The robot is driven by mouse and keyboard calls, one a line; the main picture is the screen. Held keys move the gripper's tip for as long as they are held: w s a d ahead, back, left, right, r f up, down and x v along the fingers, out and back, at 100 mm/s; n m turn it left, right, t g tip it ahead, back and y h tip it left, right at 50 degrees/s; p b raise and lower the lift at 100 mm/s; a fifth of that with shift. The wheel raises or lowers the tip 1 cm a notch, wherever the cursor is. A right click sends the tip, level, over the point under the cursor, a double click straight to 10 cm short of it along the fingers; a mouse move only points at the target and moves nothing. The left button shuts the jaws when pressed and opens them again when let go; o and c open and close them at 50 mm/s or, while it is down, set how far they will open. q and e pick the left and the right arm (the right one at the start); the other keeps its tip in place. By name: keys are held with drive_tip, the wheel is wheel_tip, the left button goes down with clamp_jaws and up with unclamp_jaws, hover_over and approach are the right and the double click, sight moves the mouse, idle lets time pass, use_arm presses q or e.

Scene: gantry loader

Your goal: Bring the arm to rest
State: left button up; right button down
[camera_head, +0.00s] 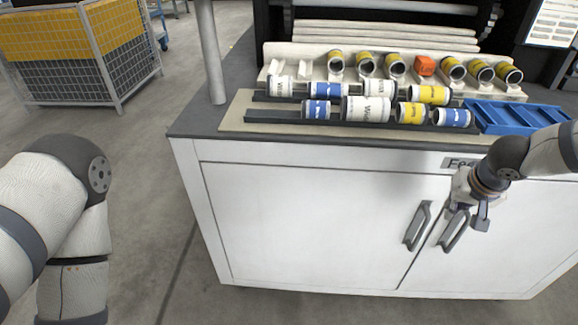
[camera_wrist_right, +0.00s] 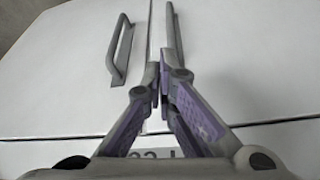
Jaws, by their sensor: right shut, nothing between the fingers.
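My right gripper (camera_head: 482,217) is in front of the white cabinet (camera_head: 310,220), below its top edge and close to the door handles. It is shut and empty. In the right wrist view the gripper's fingertips (camera_wrist_right: 160,75) meet in front of the white cabinet doors, with a dark handle (camera_wrist_right: 120,50) to the left and another behind the fingertips. I cannot tell whether the gripper touches the cabinet. My left arm (camera_head: 60,200) comes in at the left of the head view. Its gripper is out of view.
An orange block (camera_head: 425,65) sits in the rack behind. A blue tray (camera_head: 515,118) lies at the right. A mesh cage (camera_head: 75,60) stands far left; the floor between is clear.

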drive_tip(key=s+a+f+n+g, duration=0.1)
drive_tip(key=s+a+f, duration=0.25)
drive_tip(key=s, duration=0.35)
drive_tip(key=s+a+f+n+g+h, duration=0.1)
drive_tip(key=s+a+f, duration=0.1)
drive_tip(key=s+f, duration=0.35)
drive_tip(key=s+a+f+n+g, duration=0.1)
drive_tip(key=s+a+f, duration=0.2)
drive_tip(key=s, duration=0.5)
drive_tip(key=s+a+g+y, duration=0.1)
drive_tip(key=s+a, duration=0.2)
drive_tip(key=s, duration=0.6)
drive_tip(key=s+a+g+y, duration=0.1)
drive_tip(key=s+a+g, duration=0.1)
drive_tip(key=s, duration=0.8)
drive_tip(key=shift+a+f+y+p, duration=0.3)
drive_tip(key=shift+a+f, duration=0.1)
drive_tip(key=shift+f, duration=0.05)
